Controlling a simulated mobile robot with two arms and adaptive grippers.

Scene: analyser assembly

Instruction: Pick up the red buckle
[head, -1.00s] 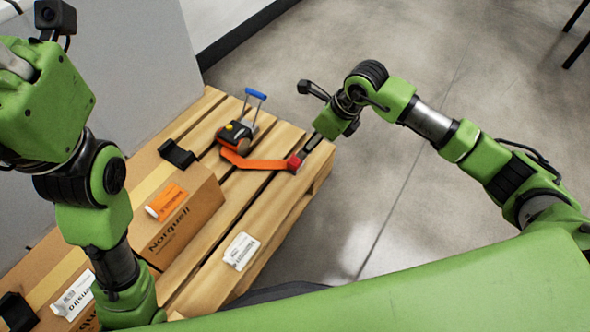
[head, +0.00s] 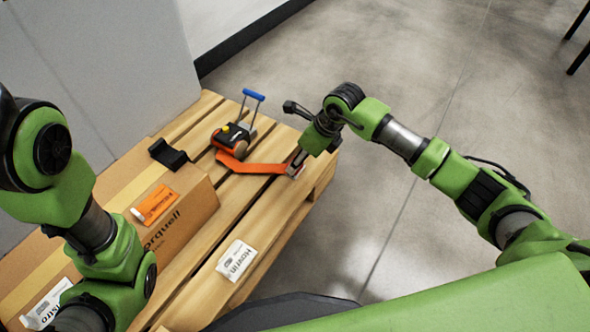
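The red buckle (head: 291,170) is at the right end of an orange strap (head: 252,167) lying on the wooden pallet. It is near the pallet's right edge and partly covered by my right gripper (head: 296,163). The gripper's fingertips are at the buckle, pointing down and to the left. Whether they are closed on it is too small to tell. My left arm is along the left side of the head view, and its gripper is outside the picture.
A strapping tool (head: 232,139) with a blue handle stands at the strap's left end. A white packet (head: 236,260) lies in front.

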